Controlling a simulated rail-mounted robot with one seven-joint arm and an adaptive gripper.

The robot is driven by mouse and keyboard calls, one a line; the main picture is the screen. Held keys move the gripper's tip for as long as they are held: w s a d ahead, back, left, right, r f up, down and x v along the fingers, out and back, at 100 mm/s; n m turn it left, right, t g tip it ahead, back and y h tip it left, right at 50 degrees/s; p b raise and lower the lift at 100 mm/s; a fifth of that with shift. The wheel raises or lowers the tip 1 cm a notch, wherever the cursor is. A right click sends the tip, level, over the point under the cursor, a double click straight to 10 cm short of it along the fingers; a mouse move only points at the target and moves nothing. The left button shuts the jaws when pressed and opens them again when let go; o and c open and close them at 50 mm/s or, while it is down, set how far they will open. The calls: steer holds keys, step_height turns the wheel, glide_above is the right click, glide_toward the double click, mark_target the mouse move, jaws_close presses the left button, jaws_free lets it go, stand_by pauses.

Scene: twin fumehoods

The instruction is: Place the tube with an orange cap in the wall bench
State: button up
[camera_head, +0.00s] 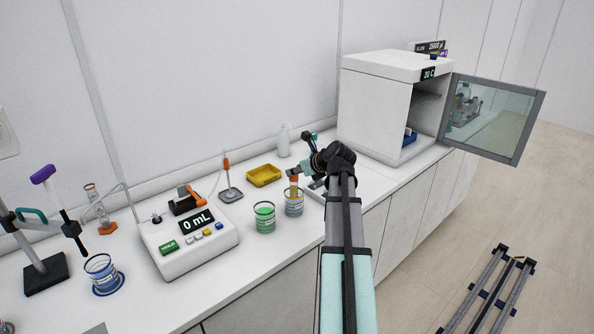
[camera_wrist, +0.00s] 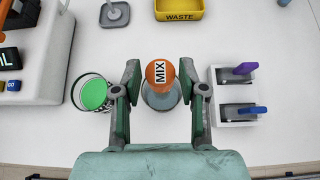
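The tube with an orange cap (camera_head: 294,179) stands in a clear glass beaker (camera_head: 293,209) on the wall bench (camera_head: 262,265). In the wrist view its cap (camera_wrist: 160,73) reads MIX, and the same beaker (camera_wrist: 160,101) shows below it. My gripper (camera_wrist: 163,100) has its green fingers apart on either side of the tube, with a gap on each side. In the head view my gripper (camera_head: 306,174) is at the beaker, and my arm hides part of the bench behind it.
A beaker with green contents (camera_head: 264,217) stands close left. A white rack with purple-capped (camera_wrist: 245,68) and blue-capped (camera_wrist: 252,110) tubes is close right. A yellow WASTE tray (camera_head: 264,175) lies behind. The white dispenser (camera_head: 190,245) is farther left; an open-doored oven (camera_head: 385,105) stands right.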

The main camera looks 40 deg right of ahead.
steer(key=shift+o, duration=0.7)
step_height(320, 180, up, 7)
steer(key=p, duration=0.6)
steer(key=shift+p, duration=0.4)
